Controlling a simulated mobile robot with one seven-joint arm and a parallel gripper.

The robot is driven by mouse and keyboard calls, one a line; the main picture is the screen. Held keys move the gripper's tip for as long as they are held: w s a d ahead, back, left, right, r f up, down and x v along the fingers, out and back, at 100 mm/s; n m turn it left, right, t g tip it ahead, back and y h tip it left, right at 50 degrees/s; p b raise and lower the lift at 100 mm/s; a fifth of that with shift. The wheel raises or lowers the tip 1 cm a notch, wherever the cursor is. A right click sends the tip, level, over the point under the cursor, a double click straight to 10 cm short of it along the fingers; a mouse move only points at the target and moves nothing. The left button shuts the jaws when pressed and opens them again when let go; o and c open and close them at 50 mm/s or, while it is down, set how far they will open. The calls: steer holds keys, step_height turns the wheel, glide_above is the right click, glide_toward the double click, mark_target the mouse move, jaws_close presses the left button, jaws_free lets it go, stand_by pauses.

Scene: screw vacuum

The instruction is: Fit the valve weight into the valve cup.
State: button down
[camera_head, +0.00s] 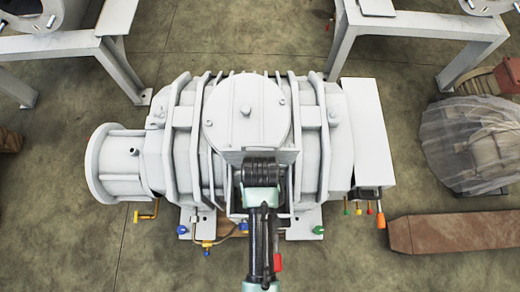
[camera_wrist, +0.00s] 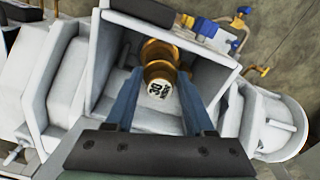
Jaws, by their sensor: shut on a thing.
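The valve weight (camera_wrist: 160,92), a brass-coloured cylinder with a white end marked "30", sits between the two blue-grey fingers of my gripper (camera_wrist: 158,80) in the wrist view. The gripper is shut on it. Just beyond it, further up in that view, is another rounded brass part (camera_wrist: 157,50), which looks like the valve cup. It is partly hidden by the weight, and I cannot tell whether the two touch. Both are inside an open box-like recess (camera_wrist: 212,75) of the white machine. In the head view my arm hides the weight and the cup.
The large white vacuum machine (camera_head: 322,150) fills the middle of the head view. The recess walls stand close around my fingers. Small blue and brass valves (camera_wrist: 205,27) lie outside the recess. A rusty beam (camera_head: 455,232) lies on the floor at right.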

steer(key=shift+w+f+b, duration=0.1)
steer(key=shift+f+b, duration=0.7)
steer(key=shift+f, duration=1.5)
steer(key=shift+f, duration=0.15)
steer(key=c, duration=0.5)
jaws_free()
steer(key=shift+c, duration=0.2)
step_height(320, 180, up, 12)
steer(key=p, duration=0.4)
